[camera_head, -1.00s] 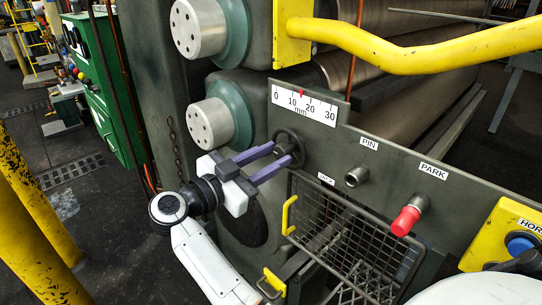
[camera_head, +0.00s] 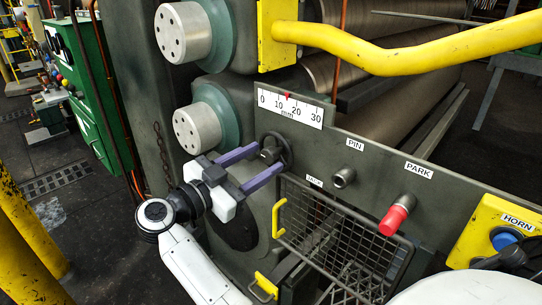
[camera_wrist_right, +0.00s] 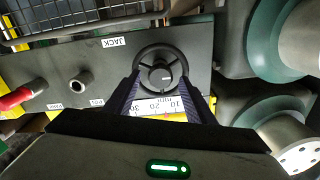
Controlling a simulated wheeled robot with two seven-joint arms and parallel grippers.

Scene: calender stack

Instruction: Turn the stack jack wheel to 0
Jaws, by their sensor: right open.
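The dark round jack wheel (camera_head: 284,147) is on the grey-green panel, above the JACK label (camera_head: 314,181). It also shows in the wrist view (camera_wrist_right: 160,58), face-on with a central hub. The white mm scale (camera_head: 306,112) above it reads 0 to 30. Its small red pointer (camera_head: 287,95) stands between 10 and 20. My right gripper (camera_head: 268,159) is open at the wheel, its purple fingers reaching to the rim. In the wrist view my right gripper (camera_wrist_right: 163,85) has one finger on each side of the wheel; firm contact cannot be told. My left gripper is not in view.
To the right are the PIN socket (camera_head: 343,177), the red PARK knob (camera_head: 395,219) and the yellow HORN box (camera_head: 497,232). A wire guard (camera_head: 335,245) with yellow handles hangs below the wheel. A thick yellow rail (camera_head: 400,55) crosses above. Two roll ends (camera_head: 195,127) stand at left.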

